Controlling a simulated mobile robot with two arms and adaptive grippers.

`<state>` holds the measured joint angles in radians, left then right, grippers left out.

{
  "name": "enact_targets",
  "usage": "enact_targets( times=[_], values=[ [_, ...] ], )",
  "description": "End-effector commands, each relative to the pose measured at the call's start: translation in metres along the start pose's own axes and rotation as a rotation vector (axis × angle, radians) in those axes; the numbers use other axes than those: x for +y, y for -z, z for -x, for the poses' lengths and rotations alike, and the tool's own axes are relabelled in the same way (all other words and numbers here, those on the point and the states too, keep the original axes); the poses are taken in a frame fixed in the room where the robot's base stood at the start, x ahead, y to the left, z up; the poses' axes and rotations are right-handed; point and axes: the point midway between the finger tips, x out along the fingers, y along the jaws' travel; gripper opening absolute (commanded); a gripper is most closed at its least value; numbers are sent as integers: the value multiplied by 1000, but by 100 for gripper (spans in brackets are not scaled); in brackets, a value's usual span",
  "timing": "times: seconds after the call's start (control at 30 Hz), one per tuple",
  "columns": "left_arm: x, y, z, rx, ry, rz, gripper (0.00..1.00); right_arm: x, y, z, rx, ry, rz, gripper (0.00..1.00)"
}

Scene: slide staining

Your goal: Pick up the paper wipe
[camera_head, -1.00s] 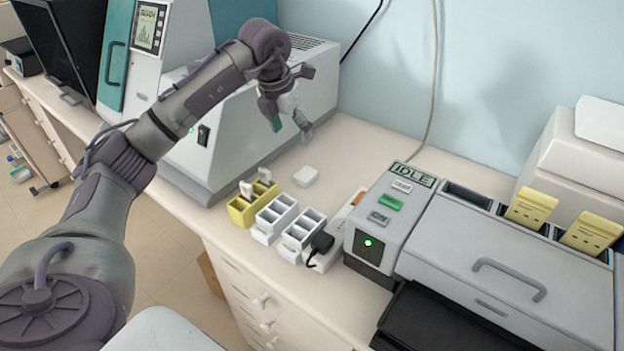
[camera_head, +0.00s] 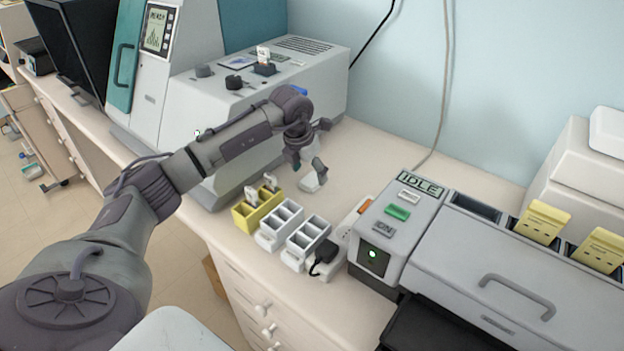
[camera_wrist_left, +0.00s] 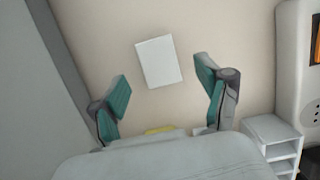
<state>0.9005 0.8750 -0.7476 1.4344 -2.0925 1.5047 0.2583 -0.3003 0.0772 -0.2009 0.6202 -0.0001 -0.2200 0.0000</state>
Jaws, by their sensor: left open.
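The paper wipe (camera_head: 309,183) is a small white square pad lying on the bench top. In the left wrist view it shows whole (camera_wrist_left: 158,62), flat and slightly turned, just beyond the fingertips. My left gripper (camera_head: 307,170) is above it and partly covers it in the head view. In the left wrist view the two teal-padded fingers (camera_wrist_left: 164,87) are spread apart with nothing between them, and the wipe lies between their lines, ahead of them. My right gripper is not in view.
A yellow rack (camera_head: 243,217) with slides and two white racks (camera_head: 268,240) (camera_head: 296,262) stand in front of the gripper. A grey machine (camera_head: 190,100) stands behind to the left. The IDLE stainer (camera_head: 402,190) is to the right. Bare bench (camera_head: 375,150) lies behind the wipe.

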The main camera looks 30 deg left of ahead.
Motion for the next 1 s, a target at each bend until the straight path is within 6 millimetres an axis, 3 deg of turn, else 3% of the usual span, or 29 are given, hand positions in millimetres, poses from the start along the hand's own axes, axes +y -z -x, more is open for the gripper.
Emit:
enact_targets(
  times=[0.2,0.43,0.47,0.7,1.0],
  values=[
    [0,0,-25,0,1,0,76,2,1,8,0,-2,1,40],
    [0,0,-28,-1,0,-1,76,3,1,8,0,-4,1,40],
    [0,0,-28,-1,0,-1,74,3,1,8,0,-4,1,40],
    [0,0,-27,-1,0,-1,35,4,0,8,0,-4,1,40],
    [0,0,-27,-1,0,-1,35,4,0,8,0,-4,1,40]
  ],
)
